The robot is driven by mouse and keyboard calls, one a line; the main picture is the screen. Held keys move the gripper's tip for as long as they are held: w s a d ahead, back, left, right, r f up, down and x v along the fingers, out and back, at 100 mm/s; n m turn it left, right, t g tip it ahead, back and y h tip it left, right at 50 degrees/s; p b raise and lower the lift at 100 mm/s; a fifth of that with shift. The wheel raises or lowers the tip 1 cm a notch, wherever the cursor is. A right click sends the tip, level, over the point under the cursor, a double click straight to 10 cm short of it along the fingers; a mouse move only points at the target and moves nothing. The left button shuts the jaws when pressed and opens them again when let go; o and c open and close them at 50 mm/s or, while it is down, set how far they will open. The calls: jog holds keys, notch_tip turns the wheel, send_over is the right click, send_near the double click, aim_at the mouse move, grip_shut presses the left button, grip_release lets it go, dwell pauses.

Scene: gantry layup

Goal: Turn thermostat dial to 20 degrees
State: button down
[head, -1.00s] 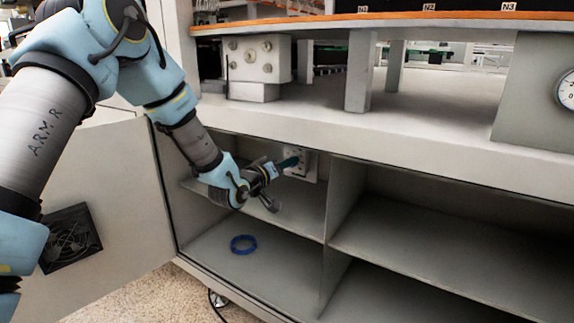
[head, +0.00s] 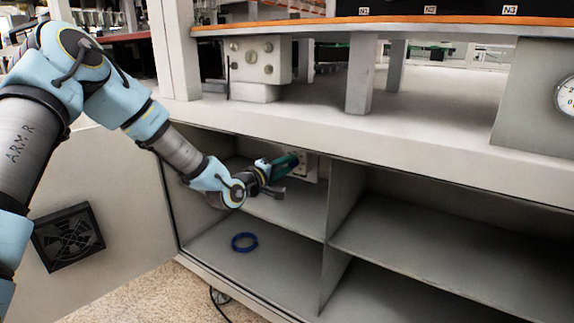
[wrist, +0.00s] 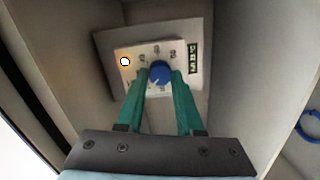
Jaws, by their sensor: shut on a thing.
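The thermostat (wrist: 127,50) is a pale plate on the back wall of the upper left cabinet compartment. In the wrist view it has a blue round dial (wrist: 160,73) with small marks around it, a lit orange-ringed white lamp and a green display; I cannot read its value. My gripper (wrist: 161,84) has its two green fingers on either side of the dial, shut on it. In the head view the thermostat (head: 312,165) is partly hidden behind my gripper (head: 294,160), which reaches in from the left.
The cabinet's shelf (head: 285,209) lies below my gripper, and a divider (head: 343,200) stands to its right. A blue ring (head: 244,242) lies on the compartment floor below. The cabinet door (head: 105,205) stands open at left. The right compartments look empty.

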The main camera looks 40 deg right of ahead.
dwell(0.5)
jog(key=c, duration=0.5)
grip_release()
jog(key=shift+c, duration=0.2)
jog(key=shift+a, duration=0.1)
jog(key=v, duration=1)
jog(key=shift+a, duration=0.3)
